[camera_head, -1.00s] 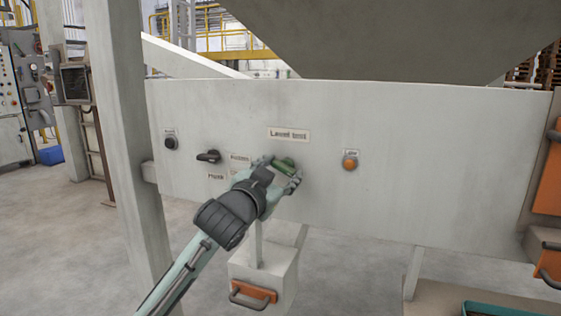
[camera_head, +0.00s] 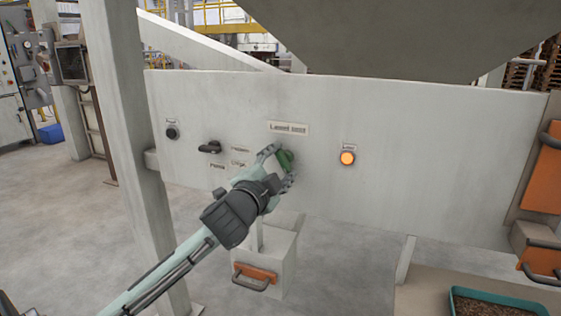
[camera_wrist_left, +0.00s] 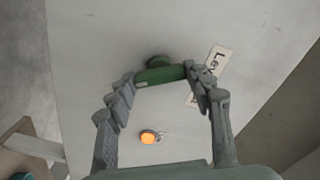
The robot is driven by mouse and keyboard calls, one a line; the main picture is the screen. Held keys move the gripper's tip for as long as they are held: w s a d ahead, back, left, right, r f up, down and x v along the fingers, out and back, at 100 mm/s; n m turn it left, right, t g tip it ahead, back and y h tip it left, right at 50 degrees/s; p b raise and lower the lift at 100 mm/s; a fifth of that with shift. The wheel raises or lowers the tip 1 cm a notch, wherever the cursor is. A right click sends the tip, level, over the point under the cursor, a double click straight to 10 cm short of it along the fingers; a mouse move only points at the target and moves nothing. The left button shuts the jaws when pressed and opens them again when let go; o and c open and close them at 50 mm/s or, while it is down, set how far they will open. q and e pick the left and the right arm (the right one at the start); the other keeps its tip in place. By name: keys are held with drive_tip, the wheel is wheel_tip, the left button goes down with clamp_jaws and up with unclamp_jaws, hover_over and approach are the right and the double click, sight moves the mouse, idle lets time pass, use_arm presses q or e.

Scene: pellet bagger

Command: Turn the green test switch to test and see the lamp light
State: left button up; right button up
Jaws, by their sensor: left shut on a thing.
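The green test switch (camera_head: 286,160) is on the pale panel, below the "Level test" label (camera_head: 288,128). My left gripper (camera_head: 279,163) is shut on the green switch, with a finger on each side of it. The switch handle also shows between the fingertips in the left wrist view (camera_wrist_left: 160,75). In the head view the handle stands steeply, near upright. The lamp (camera_head: 347,158), right of the switch, glows bright orange. It also glows in the left wrist view (camera_wrist_left: 148,138). My right gripper is not in view.
A black selector switch (camera_head: 210,147) and a dark round knob (camera_head: 172,132) sit on the panel to the left. A teal tray of pellets (camera_head: 500,308) stands at the lower right.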

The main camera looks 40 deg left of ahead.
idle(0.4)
use_arm(q)
drive_tip(key=o, duration=1.1)
drive_tip(key=shift+o, duration=0.2)
drive_tip(key=v, duration=0.7)
drive_tip(key=shift+s, duration=0.2)
